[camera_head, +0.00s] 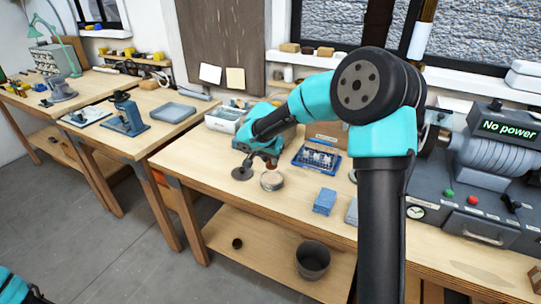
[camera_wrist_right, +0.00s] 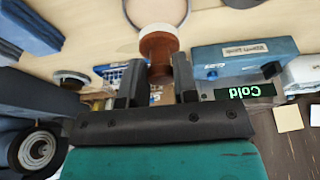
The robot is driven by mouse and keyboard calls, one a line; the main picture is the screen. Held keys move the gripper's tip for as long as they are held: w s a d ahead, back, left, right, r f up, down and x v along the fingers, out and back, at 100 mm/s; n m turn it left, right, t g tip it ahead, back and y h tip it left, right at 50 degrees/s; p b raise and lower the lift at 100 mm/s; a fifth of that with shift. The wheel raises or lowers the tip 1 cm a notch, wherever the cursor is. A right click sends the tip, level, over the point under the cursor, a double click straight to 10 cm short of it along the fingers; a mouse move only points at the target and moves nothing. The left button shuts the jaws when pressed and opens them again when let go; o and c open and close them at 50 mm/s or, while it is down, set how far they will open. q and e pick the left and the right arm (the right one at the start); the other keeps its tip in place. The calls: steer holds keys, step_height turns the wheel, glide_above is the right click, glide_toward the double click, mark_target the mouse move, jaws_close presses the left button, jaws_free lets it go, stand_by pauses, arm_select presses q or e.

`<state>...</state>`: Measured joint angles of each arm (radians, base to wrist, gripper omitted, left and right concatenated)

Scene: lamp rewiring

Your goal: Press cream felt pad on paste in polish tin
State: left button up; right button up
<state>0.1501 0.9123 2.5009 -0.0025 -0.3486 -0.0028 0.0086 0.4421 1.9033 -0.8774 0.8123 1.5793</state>
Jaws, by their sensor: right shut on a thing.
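A small round tool with a brown wooden grip and a cream felt pad (camera_wrist_right: 160,30) shows in the right wrist view. My right gripper (camera_wrist_right: 158,82) is shut on its brown grip, and the pad end points away from the fingers. A pale round rim, likely the polish tin (camera_wrist_right: 128,18), is partly cut off just beyond the pad. In the head view the tin (camera_head: 271,183) stands on the bench under my right gripper (camera_head: 262,162). I cannot tell whether the pad touches the paste. My left gripper is out of view.
A dark round disc (camera_head: 242,174) lies left of the tin. A blue tray of small items (camera_head: 318,157) and a blue block (camera_head: 325,201) are to its right. An open grey container (camera_head: 224,120) is behind. The bench front is clear. A bucket (camera_head: 313,260) stands on the lower shelf.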

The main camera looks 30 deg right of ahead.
mark_target(270, 167)
steer(key=shift+f, duration=1.65)
steer(key=shift+f, duration=0.65)
stand_by(0.4)
steer(key=shift+r, duration=3.55)
